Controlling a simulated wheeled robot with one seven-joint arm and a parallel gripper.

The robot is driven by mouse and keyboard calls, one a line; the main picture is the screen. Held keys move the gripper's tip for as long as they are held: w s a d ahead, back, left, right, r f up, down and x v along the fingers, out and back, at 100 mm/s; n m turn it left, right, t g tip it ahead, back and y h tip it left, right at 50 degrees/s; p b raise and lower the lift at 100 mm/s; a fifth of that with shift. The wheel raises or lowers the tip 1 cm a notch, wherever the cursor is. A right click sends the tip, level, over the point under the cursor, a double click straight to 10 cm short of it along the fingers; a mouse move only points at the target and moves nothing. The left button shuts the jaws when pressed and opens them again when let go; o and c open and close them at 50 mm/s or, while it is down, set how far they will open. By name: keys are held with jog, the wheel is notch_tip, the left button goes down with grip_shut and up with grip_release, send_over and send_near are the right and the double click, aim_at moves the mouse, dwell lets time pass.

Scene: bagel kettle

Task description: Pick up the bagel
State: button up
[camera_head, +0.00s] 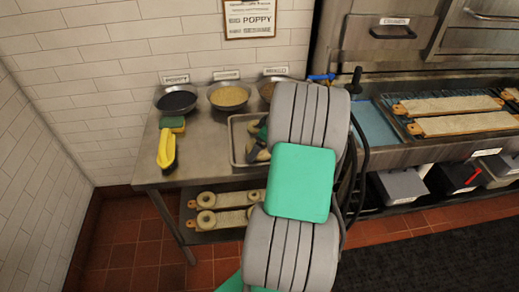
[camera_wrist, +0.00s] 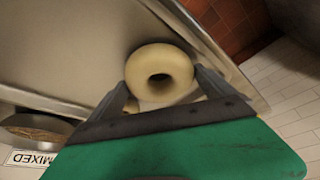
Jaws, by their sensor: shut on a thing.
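The pale, uncooked-looking bagel (camera_wrist: 160,66) is a ring with a dark hole, seen in the wrist view between my two dark fingers. My gripper (camera_wrist: 163,88) is shut on it, one finger at each side. In the head view my gripper (camera_head: 257,135) is over the metal tray (camera_head: 236,148), partly hidden by my arm. A pale piece of bagel (camera_head: 259,155) shows beside it there. I cannot tell how far the bagel is above the tray.
Bowls of dark seeds (camera_head: 177,100) and pale seeds (camera_head: 229,96) stand along the wall; a third is partly hidden. A yellow-handled brush (camera_head: 166,148) and a green sponge (camera_head: 172,124) lie left on the steel table (camera_head: 200,167). Boards with bagels (camera_head: 217,219) sit on the lower shelf.

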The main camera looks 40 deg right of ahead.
jog(key=shift+c, duration=0.9)
jog(key=shift+r, duration=0.1)
jog(key=shift+r, duration=0.5)
jog(key=s+a+r+b, duration=0.1)
jog(key=s+r+b, duration=0.2)
jog(key=s+r, duration=0.9)
jog(key=shift+s+a, duration=0.25)
jog(key=shift+s, duration=0.7)
